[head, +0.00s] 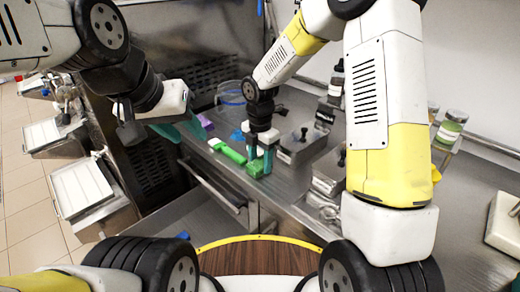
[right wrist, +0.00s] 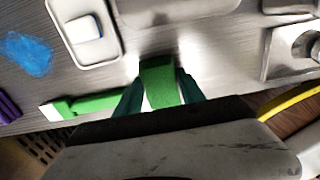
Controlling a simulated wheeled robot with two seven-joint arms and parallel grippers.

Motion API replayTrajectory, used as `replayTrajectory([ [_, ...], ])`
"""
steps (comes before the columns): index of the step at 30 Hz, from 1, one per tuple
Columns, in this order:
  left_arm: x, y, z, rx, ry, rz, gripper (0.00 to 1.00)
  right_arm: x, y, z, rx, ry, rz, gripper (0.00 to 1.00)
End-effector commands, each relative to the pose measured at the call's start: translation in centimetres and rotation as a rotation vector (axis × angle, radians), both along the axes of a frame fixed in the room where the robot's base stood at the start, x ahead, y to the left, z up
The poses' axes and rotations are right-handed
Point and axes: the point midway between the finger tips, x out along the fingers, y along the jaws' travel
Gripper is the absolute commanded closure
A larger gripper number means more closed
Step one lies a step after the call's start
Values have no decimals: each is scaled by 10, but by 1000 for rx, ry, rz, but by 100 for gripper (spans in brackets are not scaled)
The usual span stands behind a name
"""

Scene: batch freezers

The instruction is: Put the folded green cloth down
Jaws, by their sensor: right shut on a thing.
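The folded green cloth (head: 256,168) is between the teal fingers of my right gripper (head: 261,157), low over the steel counter. In the right wrist view the cloth (right wrist: 160,82) fills the gap between both fingers, so my right gripper is shut on it. I cannot tell whether the cloth touches the counter. My left gripper (head: 180,129) is at the left of the head view, over the counter's left end, away from the cloth. Its teal fingers are partly hidden, and I see nothing clearly held in them.
A green strip with a white end (head: 228,151) lies left of the cloth. A purple block (head: 205,121) and blue patch (head: 238,134) lie farther back. Steel containers (head: 300,146) stand to the right. The counter's front edge is close to the cloth.

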Motion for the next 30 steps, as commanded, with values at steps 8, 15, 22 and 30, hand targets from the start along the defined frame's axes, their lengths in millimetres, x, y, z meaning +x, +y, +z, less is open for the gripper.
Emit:
replayTrajectory([
  [8, 0, 0, 0, 0, 0, 0, 60, 0, 0, -2, 1, -1, -1, 100],
  [15, 0, 0, 0, 0, 0, 0, 60, 0, 0, -3, 0, 0, -1, 32],
  [22, 0, 0, 0, 0, 0, 0, 60, 0, 0, -3, 1, -1, -1, 32],
  [30, 0, 0, 0, 0, 0, 0, 60, 2, 0, 24, 3, -6, -3, 32],
])
